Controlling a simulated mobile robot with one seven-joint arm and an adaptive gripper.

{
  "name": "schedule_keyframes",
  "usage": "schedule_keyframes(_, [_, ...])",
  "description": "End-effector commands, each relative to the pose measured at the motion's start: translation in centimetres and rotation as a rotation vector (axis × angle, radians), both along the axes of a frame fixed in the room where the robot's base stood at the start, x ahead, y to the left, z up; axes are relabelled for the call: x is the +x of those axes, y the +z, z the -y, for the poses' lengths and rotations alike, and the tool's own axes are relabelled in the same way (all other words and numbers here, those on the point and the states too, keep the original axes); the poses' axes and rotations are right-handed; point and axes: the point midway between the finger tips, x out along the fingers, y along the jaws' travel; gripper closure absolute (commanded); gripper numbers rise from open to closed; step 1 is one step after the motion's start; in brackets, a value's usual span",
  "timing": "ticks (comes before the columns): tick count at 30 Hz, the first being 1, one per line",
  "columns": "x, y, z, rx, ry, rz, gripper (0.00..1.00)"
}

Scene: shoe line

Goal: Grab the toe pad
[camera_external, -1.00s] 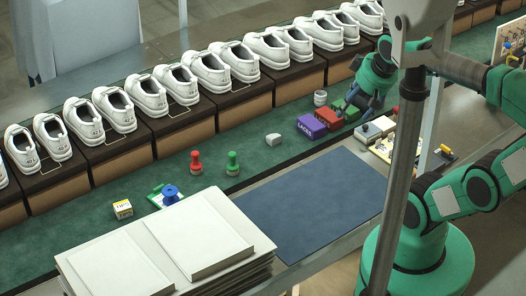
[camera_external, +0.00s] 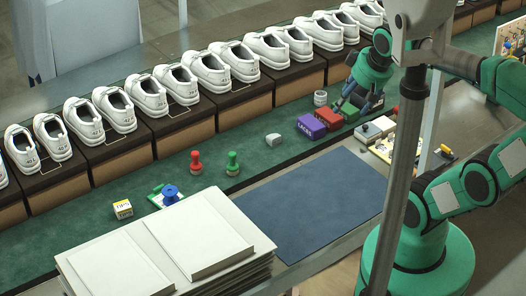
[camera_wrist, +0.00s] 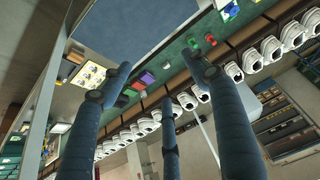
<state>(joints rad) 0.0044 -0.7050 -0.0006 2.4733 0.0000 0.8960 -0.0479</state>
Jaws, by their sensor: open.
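A small white piece with a rounded, toe-like top (camera_external: 273,139) lies alone on the green bench; I take it as the toe pad, though no label is readable. It also shows, small, in the wrist view (camera_wrist: 166,65). My gripper (camera_external: 358,103) is open and empty, above the bench to the right of and behind the white piece, near a green box (camera_external: 348,113). It does not touch the white piece. In the wrist view my gripper's fingers (camera_wrist: 157,78) are spread wide, with nothing between them.
A purple box (camera_external: 311,127) and a red box (camera_external: 329,119) stand between the white piece and my gripper. A small white cup (camera_external: 320,98) is left of the gripper. Red (camera_external: 196,162) and green (camera_external: 232,164) stamps stand left. White shoes on boxes line the back. A dark mat (camera_external: 312,198) is clear.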

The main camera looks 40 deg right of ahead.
Motion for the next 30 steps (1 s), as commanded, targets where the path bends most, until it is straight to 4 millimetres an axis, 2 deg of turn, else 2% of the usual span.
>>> schedule_keyframes(5, [2.8,1.1,0.3,-0.034,0.061,-0.027,0.39])
schedule_keyframes(15, [9.9,2.6,1.1,-0.113,0.218,-0.084,0.39])
schedule_keyframes(23, [15.6,2.5,2.0,-0.166,0.344,-0.128,0.39])
schedule_keyframes(30, [20.8,1.6,2.9,-0.209,0.462,-0.166,0.39])
